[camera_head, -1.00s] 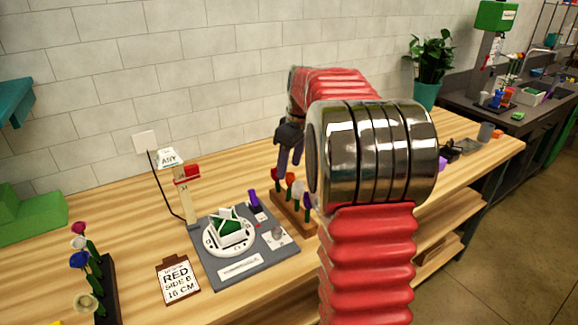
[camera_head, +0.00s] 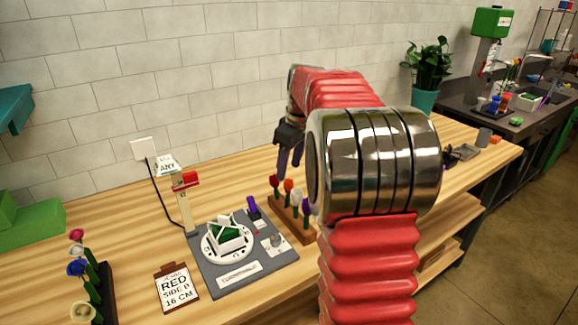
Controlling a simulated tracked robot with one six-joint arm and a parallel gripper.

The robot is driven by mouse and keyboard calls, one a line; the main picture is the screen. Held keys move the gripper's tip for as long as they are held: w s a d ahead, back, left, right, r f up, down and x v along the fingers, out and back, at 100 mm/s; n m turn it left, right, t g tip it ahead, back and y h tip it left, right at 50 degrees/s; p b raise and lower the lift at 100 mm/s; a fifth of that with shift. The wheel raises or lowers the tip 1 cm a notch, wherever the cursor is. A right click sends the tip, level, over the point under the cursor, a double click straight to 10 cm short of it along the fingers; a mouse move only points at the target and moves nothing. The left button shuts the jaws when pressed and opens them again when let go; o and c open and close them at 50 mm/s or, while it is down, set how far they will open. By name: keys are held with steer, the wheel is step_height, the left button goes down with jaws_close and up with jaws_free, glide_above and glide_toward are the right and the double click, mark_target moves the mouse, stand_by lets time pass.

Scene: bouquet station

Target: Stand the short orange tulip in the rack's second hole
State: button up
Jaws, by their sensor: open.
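A wooden rack (camera_head: 303,233) stands right of the grey station, partly hidden by my arm. A red flower (camera_head: 274,181), an orange flower (camera_head: 288,186), a white flower (camera_head: 296,195) and a purple flower (camera_head: 307,205) stand in a row over it. The orange one looks like the short orange tulip, second from the far left end, upright. Its stem and hole are too small to see clearly. My gripper (camera_head: 290,166) is open, pointing down just above the red and orange heads. I see nothing between its fingers.
A black rack (camera_head: 105,290) of flowers stands left. Clear tabletop lies between card and black rack.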

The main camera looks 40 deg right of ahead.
steer(key=shift+o, duration=0.6)
steer(key=o, duration=0.5)
steer(key=shift+c, duration=0.2)
steer(key=shift+a, duration=0.1)
steer(key=s+a+r+m+t, duration=0.1)
steer(key=s+a+r, duration=0.1)
steer(key=s+a, duration=0.5)
steer(key=s+a+r+m, duration=0.15)
steer(key=s+a, duration=0.25)
steer(key=a, duration=0.6)
steer(key=s+a+f+t, duration=0.1)
steer(key=s+a+f, duration=0.1)
steer(key=s+a, duration=0.3)
steer(key=s+a+f+m, duration=0.1)
steer(key=s+a+f, duration=0.2)
steer(key=s+a, duration=0.3)
steer(key=s, duration=0.4)
steer(key=shift+s+f+t, duration=0.2)
steer(key=shift+f+t, duration=0.15)
steer(key=shift+t, duration=0.05)
